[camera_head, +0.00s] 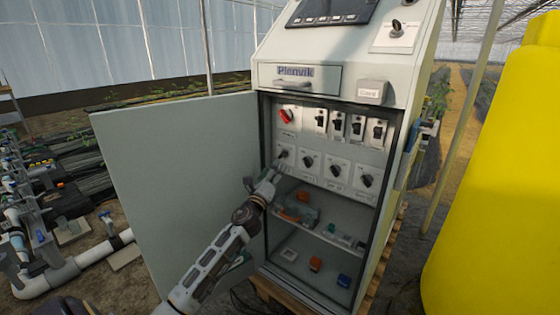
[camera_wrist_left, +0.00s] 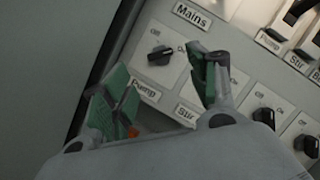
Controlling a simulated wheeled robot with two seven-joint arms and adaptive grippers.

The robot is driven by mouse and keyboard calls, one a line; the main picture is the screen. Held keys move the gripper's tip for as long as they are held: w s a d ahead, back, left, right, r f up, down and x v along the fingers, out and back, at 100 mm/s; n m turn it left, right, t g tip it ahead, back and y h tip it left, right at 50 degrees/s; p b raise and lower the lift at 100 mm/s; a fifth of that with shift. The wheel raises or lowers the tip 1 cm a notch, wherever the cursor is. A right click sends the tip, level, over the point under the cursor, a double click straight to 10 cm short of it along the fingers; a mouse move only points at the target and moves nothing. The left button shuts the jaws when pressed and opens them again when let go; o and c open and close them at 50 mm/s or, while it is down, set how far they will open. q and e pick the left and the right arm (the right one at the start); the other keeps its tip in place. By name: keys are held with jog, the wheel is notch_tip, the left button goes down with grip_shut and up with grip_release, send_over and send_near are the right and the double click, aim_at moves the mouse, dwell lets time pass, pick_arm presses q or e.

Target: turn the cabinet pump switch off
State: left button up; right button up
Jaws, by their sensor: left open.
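The pump switch is a black rotary knob (camera_wrist_left: 160,55) on a light plate with "Off" at its upper left, "On" at its upper right and a "Pump" label (camera_wrist_left: 145,89) below. Its handle looks tilted toward the "On" side. In the head view the knob (camera_head: 283,153) is leftmost in the lower row of the open cabinet (camera_head: 262,190). My left gripper (camera_wrist_left: 158,82) is open, its green-padded fingers on either side below the knob, apart from it. In the head view the left gripper (camera_head: 274,175) is just below the knob. My right gripper is not in view.
More knobs (camera_head: 307,161) sit to the right, with a red mains switch (camera_head: 286,116) and several breakers (camera_head: 338,124) above. The open door (camera_head: 185,185) stands left of my arm. A shelf (camera_head: 330,232) with small parts is below. A yellow tank (camera_head: 500,190) stands right.

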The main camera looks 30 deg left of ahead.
aim_at(281, 156)
pick_arm(q)
jog(key=shift+b+x, duration=0.6)
jog(key=shift+x, duration=3.05)
jog(key=c, duration=1)
